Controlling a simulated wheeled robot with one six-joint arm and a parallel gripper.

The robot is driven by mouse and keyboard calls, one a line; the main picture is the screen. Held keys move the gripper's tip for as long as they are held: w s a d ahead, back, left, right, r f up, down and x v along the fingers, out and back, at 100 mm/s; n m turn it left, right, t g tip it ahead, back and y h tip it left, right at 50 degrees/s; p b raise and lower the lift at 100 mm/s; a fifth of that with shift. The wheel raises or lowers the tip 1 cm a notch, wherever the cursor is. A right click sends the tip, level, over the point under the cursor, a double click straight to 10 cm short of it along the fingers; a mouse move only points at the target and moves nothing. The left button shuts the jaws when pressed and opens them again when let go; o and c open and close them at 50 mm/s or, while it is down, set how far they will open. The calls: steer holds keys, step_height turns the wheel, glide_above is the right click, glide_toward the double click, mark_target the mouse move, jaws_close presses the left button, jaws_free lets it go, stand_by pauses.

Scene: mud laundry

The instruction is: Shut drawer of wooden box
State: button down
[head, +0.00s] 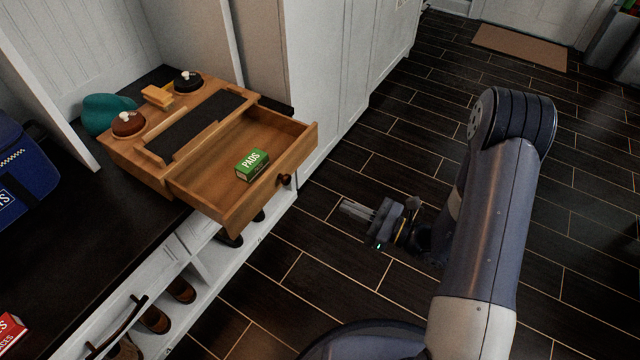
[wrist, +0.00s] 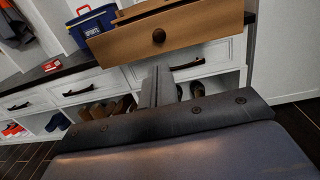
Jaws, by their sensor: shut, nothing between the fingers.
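The wooden box (head: 135,163) stands on the dark bench top in the head view. Its drawer (head: 236,209) is pulled well out toward the right and overhangs the bench edge. A green box marked PADS (head: 252,166) lies inside the drawer. A dark round knob (head: 285,180) is on the drawer front, which also fills the top of the wrist view (wrist: 200,32). My gripper (head: 345,209) is shut and empty, apart from the drawer front, to its right in the head view. In the wrist view the fingers point toward the front, below the knob (wrist: 159,35).
On the box sit a brown round tin (head: 128,123), a black round tin (head: 187,80) and a wooden brush (head: 157,96). A teal item (head: 105,113) is behind it. A blue bag (head: 22,170) is at left. Shoes fill cubbies below. Floor (head: 330,265) around my gripper is clear.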

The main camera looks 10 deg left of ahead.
mark_target(289, 181)
steer(key=b+x, duration=0.3)
steer(key=x, duration=1)
steer(key=shift+w+a, duration=0.15)
steer(key=shift+a, duration=0.25)
steer(key=shift+a, duration=0.1)
